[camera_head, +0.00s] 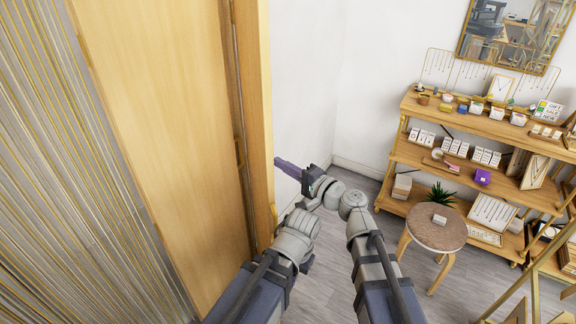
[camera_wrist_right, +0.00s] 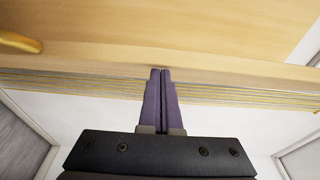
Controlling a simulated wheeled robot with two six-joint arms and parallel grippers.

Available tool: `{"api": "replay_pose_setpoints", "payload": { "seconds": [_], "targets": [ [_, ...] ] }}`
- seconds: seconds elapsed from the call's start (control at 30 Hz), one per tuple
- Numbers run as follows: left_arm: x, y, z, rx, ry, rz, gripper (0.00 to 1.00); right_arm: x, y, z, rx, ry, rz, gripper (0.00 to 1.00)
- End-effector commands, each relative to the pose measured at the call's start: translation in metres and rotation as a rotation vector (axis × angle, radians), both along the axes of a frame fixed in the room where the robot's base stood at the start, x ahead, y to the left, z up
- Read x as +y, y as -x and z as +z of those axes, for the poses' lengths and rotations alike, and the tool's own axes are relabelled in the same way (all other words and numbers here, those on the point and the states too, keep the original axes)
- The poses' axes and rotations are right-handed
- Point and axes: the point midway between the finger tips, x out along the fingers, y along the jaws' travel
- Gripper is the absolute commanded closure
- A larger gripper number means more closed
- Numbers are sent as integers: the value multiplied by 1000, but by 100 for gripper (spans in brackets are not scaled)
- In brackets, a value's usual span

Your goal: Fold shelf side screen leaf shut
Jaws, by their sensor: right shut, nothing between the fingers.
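The screen leaf (camera_head: 160,110) is a tall light-wood panel that fills the left-centre of the head view. Its framed edge (camera_head: 262,120) faces my right arm. My right gripper (camera_head: 284,166) has purple fingers and is beside this edge, pointing left at it. In the right wrist view the gripper (camera_wrist_right: 160,74) is shut and empty, with its tips at a wooden edge (camera_wrist_right: 230,65). I cannot tell whether they touch it. My left arm rises low in the centre of the head view, and its gripper is hidden.
A ribbed gold-and-white surface (camera_head: 60,200) stands left of the leaf. A wooden shelf (camera_head: 480,125) with jewellery displays is at right, with a round stool (camera_head: 436,228) before it. A mirror (camera_head: 512,35) hangs above. Grey floor (camera_head: 325,280) shows between the arms.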

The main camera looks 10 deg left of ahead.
Motion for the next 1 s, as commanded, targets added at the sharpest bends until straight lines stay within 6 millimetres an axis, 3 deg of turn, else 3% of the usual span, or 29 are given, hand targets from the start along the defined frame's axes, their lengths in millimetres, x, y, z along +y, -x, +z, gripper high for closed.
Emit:
{"api": "replay_pose_setpoints", "payload": {
  "seconds": [0.4,1.0],
  "targets": [
    [0,0,0,0,0,0,100,37,21,0,0,0,3,100],
    [0,0,1,0,0,0,100,40,23,1,0,0,0,100]
  ]
}}
